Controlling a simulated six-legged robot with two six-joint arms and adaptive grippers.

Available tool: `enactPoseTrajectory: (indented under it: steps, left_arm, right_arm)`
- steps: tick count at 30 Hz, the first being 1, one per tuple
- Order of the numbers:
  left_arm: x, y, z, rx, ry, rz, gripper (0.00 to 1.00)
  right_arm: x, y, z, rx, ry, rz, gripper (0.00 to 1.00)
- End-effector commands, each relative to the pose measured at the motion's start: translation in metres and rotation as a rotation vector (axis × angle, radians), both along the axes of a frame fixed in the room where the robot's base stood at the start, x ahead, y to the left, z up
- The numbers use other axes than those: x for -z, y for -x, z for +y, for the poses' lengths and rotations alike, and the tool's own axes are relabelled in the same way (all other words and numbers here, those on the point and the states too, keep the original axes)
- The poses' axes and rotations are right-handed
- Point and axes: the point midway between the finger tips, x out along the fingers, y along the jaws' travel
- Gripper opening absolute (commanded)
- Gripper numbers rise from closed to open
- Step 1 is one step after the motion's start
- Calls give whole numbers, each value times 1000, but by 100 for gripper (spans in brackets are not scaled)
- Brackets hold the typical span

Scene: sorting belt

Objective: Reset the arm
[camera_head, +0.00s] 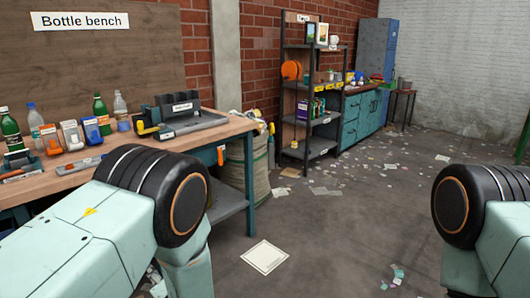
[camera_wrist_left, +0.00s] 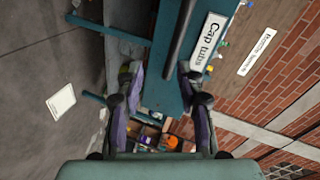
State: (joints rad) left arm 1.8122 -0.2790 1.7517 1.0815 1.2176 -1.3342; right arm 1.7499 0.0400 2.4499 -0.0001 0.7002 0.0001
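My left gripper (camera_wrist_left: 160,76) shows in the left wrist view with its two fingers spread well apart. Nothing is held between them; a teal surface, a shelf and small goods show in the background. In the head view my left arm reaches in at the lower left, in front of the bottle bench, and its fingers cannot be made out there. Part of my right arm shows at the right edge of the head view; its gripper is out of sight.
The wooden bench (camera_head: 110,160) at left holds several bottles, small boxes and a dark grey tray (camera_head: 195,123). A sack (camera_head: 247,170) stands beside it. A dark shelf (camera_head: 290,118) and teal cabinet (camera_head: 350,133) are farther back. The floor has scattered scraps and a white square sheet (camera_head: 265,257).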

Motion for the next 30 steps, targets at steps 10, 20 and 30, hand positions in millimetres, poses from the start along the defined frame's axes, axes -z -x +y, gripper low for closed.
enactPoseTrajectory:
  steps: [10,20,30]
  left_arm:
    - [91,87,-28,-11,627,79,37]
    - [135,283,-57,-359,1087,455,37]
    - [124,362,-66,-475,1170,623,37]
  right_arm:
    - [0,0,0,0,0,0,0]
    - [0,0,0,0,0,0,0]
    - [0,0,0,0,0,0,0]
